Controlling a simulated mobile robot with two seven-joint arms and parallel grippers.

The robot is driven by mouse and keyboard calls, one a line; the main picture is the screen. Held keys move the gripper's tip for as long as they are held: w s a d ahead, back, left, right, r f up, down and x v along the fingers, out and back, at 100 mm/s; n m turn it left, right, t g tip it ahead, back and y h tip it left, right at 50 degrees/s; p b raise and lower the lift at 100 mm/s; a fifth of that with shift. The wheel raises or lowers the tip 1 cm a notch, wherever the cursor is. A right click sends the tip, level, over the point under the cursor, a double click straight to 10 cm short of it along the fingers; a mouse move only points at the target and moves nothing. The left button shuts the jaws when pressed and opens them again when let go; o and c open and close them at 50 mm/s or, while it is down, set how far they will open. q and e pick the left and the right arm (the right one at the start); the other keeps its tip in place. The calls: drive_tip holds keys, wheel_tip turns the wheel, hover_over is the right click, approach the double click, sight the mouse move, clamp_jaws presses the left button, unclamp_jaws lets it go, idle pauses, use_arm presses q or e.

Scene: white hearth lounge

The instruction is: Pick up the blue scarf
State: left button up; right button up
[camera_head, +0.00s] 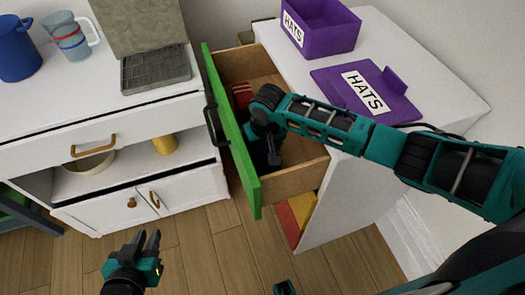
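My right arm reaches from the right into an open drawer with a green front (228,125). My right gripper (268,155) points down inside the drawer, and its fingers are too dark and hidden to show whether they are open or shut. No blue scarf can be made out clearly; the dark area around the gripper could hide it. A red folded item (242,96) lies in the drawer, left of my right wrist. My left gripper (147,241) is low over the floor, with its two fingers apart and nothing between them.
A purple HATS box (322,27) and its purple lid (350,85) sit on the white cabinet top (440,75). A white counter at left holds a blue jug (17,50), a striped glass mug (69,38) and a grey appliance (155,68). Wooden floor (205,260) is clear.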

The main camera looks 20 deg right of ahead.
drive_tip(key=c, duration=0.6)
drive_tip(key=shift+c, duration=0.3)
drive_tip(key=shift+r, duration=0.15)
